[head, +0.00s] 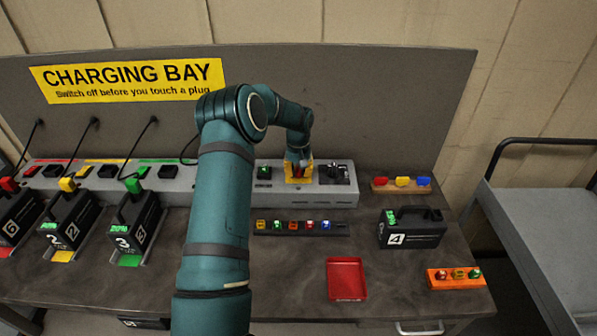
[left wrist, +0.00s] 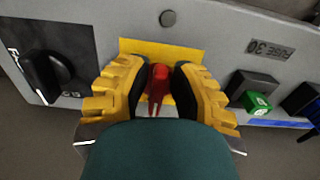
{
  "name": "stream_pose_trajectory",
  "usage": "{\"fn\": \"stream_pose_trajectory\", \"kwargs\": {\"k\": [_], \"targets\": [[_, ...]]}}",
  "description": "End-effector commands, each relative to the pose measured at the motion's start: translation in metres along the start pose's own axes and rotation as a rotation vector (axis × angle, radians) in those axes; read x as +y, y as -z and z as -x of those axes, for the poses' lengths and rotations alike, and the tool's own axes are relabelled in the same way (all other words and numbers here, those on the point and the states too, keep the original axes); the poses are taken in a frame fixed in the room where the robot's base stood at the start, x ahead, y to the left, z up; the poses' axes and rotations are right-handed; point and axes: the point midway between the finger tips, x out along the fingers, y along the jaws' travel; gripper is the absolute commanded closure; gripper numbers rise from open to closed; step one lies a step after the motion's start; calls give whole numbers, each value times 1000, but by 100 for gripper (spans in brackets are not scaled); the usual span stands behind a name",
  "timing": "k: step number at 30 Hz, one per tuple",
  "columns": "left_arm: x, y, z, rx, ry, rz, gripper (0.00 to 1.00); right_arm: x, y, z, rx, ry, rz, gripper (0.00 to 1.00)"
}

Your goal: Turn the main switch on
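The main switch looks like a red handle (left wrist: 158,85) on a yellow plate (left wrist: 160,48), set in the grey panel, in the left wrist view. My left gripper (left wrist: 160,95) has its yellow fingers with dark pads on either side of the handle. A small gap seems to show beside the handle, so the fingers look open around it. In the head view my left gripper (head: 298,172) is at the front of the grey power strip (head: 215,190), and it mostly hides the switch. My right gripper is not in view.
A black knob (left wrist: 45,75) and a green plug (left wrist: 255,102) flank the switch. Below the strip lies a rack of coloured pieces (head: 300,228). A red tray (head: 346,279) and battery 4 (head: 412,232) stand on the bench. Batteries (head: 137,225) stand at left.

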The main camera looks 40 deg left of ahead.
Motion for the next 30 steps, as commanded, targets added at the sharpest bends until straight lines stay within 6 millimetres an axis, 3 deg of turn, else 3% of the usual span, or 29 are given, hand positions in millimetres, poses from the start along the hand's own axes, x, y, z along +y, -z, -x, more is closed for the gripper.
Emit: {"fn": "stream_pose_trajectory", "kwargs": {"k": [17, 30], "targets": [[-1, 0, 0, 0, 0, -47, 100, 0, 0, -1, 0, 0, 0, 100], [-8, 1, -1, -2, 0, -374, 100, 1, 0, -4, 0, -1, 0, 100]]}}
